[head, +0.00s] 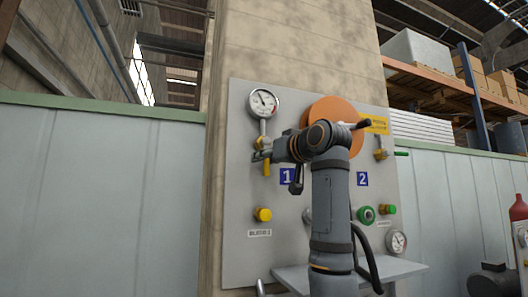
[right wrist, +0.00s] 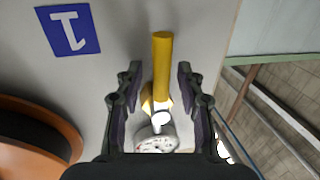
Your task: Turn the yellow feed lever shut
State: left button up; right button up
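The yellow feed lever (head: 267,168) hangs downward below the pressure gauge on the grey wall panel, beside the blue label 1. In the right wrist view, which is upside down, the yellow lever (right wrist: 162,62) points up the picture. My right gripper (head: 262,156) is at the lever's upper part in the head view. In the right wrist view my right gripper (right wrist: 158,75) is open, one finger on each side of the lever, with gaps on both sides. My left gripper is not in view.
The panel (head: 240,180) also carries a gauge (head: 264,103), an orange disc (head: 335,112) partly behind my arm, a yellow knob (head: 263,214), a green knob (head: 366,215) and a green-handled valve (head: 402,153). A grey shelf (head: 405,269) juts out below.

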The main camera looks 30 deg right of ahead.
jog(key=shift+w+r, duration=0.15)
jog(key=shift+w, duration=0.15)
jog(key=shift+s+r, duration=0.1)
jog(key=shift+s, duration=0.4)
jog(key=shift+c, duration=0.2)
jog(key=shift+w, duration=0.15)
jog(key=shift+c, duration=1.4)
jog(key=shift+w, duration=0.1)
jog(key=c, duration=0.4)
grip_shut()
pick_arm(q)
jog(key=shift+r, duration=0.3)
